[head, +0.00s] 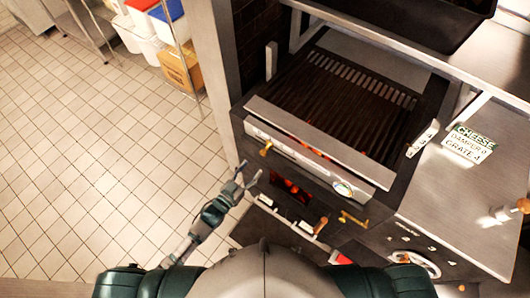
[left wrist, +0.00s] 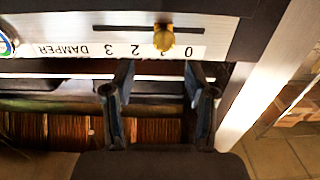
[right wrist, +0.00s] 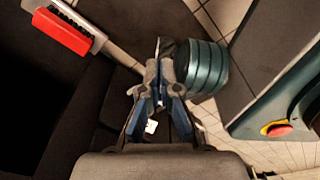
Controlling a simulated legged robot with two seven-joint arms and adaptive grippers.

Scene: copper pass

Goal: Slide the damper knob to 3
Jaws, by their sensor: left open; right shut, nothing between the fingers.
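The brass damper knob (head: 265,148) sits at the left end of the grill's front panel. In the left wrist view the knob (left wrist: 164,38) stands in a dark slot above an upside-down scale (left wrist: 120,50) marked DAMPER 3, 2, 0. The knob lies between the 2 and the 0 and covers the mark there. My left gripper (head: 247,177) is open and empty, just below the panel; its fingertips (left wrist: 160,75) point at the knob, apart from it, one on either side in the picture. My right gripper (right wrist: 160,78) is shut and empty, away from the panel.
The grill grate (head: 345,85) is above the panel, with glowing coals (head: 290,190) below. A round gauge (head: 343,188) and a brass handle (head: 352,218) are farther right. A sign (head: 470,143) reads CHEESE, DAMPER, GRATE. A red brush (right wrist: 62,30) shows in the right wrist view. Tiled floor is clear at left.

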